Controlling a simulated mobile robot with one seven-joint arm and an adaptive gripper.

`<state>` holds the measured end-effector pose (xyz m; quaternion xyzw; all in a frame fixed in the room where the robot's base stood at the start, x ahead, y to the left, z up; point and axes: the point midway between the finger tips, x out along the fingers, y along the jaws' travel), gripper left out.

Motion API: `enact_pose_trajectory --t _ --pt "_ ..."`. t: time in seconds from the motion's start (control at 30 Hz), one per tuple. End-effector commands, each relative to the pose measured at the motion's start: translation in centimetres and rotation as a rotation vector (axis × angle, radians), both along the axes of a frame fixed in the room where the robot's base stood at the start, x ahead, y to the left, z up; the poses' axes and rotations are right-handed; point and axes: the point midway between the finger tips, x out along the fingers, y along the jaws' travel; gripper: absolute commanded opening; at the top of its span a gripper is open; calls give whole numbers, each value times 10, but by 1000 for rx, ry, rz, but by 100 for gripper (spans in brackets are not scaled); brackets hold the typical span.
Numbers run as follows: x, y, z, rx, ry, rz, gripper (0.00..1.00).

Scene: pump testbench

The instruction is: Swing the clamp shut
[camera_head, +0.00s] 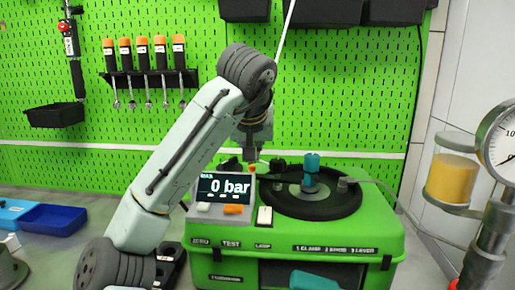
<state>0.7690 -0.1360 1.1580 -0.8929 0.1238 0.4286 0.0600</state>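The green pump testbench (300,238) stands in the middle, with a display (224,188) reading "0 bar". A round black plate (335,208) is set into its top right. A teal-topped upright part (312,163) stands on that plate, with a small grey part (345,184) to its right. I cannot tell for sure which of these is the clamp, or whether it is open. A label on the front reads "1 CLAMP 2 PRIME 3 LEVER". My gripper (252,157) points down above the back of the bench, left of the teal part and apart from it. Its fingers are too small to read.
An orange button (233,209) and a white switch (264,215) sit on the panel. A teal part (313,281) shows low on the front. A thin hose (385,185) leads right towards a yellow-filled cylinder (451,178) and a gauge (502,145). Blue bins (54,219) stand left.

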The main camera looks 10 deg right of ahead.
Motion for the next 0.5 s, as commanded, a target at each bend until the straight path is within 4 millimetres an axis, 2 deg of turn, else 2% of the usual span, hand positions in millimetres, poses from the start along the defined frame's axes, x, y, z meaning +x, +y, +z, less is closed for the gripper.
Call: enact_pose_trajectory --t 0.5 --pt "-8 6 0 -1 1 -2 0"
